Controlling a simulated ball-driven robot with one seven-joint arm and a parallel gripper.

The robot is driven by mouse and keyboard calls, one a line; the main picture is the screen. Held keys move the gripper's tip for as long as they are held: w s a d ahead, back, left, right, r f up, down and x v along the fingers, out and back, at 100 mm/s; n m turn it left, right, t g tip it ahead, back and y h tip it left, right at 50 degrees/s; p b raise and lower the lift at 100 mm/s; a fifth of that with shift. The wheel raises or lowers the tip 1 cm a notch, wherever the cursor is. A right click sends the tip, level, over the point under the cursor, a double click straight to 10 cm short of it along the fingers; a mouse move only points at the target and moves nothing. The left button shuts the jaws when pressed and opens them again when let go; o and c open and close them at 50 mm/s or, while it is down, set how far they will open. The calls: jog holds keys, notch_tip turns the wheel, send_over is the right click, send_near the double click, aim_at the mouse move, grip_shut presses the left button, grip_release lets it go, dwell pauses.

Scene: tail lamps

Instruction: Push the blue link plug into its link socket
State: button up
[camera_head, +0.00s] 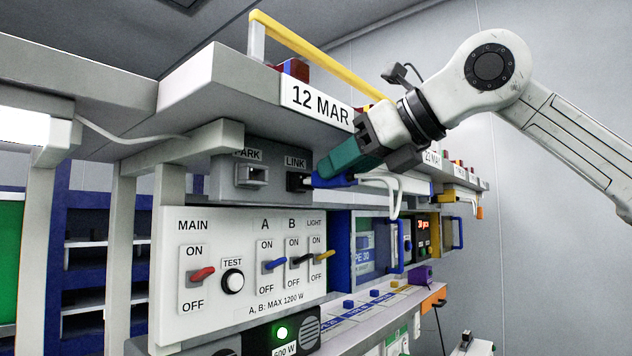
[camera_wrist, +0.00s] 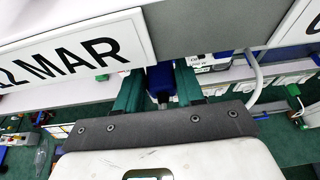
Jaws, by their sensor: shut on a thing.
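The blue link plug (camera_head: 335,182) is held at the dark link socket (camera_head: 297,181), under the LINK label on the grey panel. Its front end meets or nearly meets the socket mouth; I cannot tell how deep it sits. My gripper (camera_head: 326,167) comes from the right, its teal fingers shut on the plug and hiding part of it. In the wrist view the blue plug (camera_wrist: 160,82) shows between the two teal fingers (camera_wrist: 187,84). The plug's front end and the socket are hidden there. A white cable (camera_head: 398,188) hangs behind the plug.
The PARK socket (camera_head: 251,175) is left of the link socket. The shelf with the 12 MAR sign (camera_head: 318,103) overhangs close above my gripper. A white switch panel (camera_head: 240,265) with several switches lies below. Free room is to the right.

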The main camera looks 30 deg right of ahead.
jog(key=shift+w+a, duration=0.1)
jog(key=shift+w, duration=0.05)
jog(key=shift+w+a, duration=0.15)
jog(key=shift+w, duration=0.5)
jog(key=o, duration=1.1)
jog(key=shift+o, duration=0.2)
jog(key=b+v, duration=0.1)
jog(key=v, duration=0.9)
jog(key=shift+s+r+b, duration=0.2)
jog(key=shift+s+b, duration=0.15)
jog(key=shift+b, duration=0.05)
